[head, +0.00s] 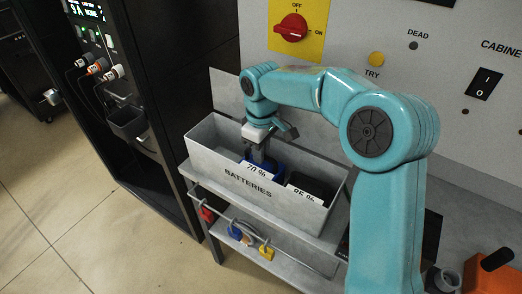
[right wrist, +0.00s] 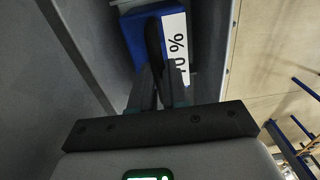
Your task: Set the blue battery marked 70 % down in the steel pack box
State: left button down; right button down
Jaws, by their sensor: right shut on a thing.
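The steel pack box (head: 209,163), lettered BATTERIES, stands on a grey shelf in the head view. My right gripper (head: 258,153) reaches down into the box from above and is shut on the battery's top. In the right wrist view the fingers (right wrist: 160,95) close on a dark upright part of the blue battery (right wrist: 138,35), beside its white label. Its underside is hidden, so I cannot tell whether it touches the box floor. My left gripper is not in view.
A dark battery marked 85 % (head: 306,188) stands in the box's right part. The box's left end is empty. A lower shelf (head: 285,274) carries coloured padlocks at its front rail. A black rack (head: 150,60) stands left, a grey cabinet panel (head: 350,40) behind.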

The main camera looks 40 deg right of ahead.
jog(key=shift+f, duration=0.15)
jog(key=c, duration=1.1)
grip_release()
jog(key=shift+o, duration=0.2)
jog(key=shift+s+f, duration=0.1)
jog(key=shift+r, duration=0.3)
notch_tip(320, 180, up, 16)
jog(key=p, duration=0.1)
jog(key=shift+p, duration=0.4)
jog(key=shift+s, duration=0.1)
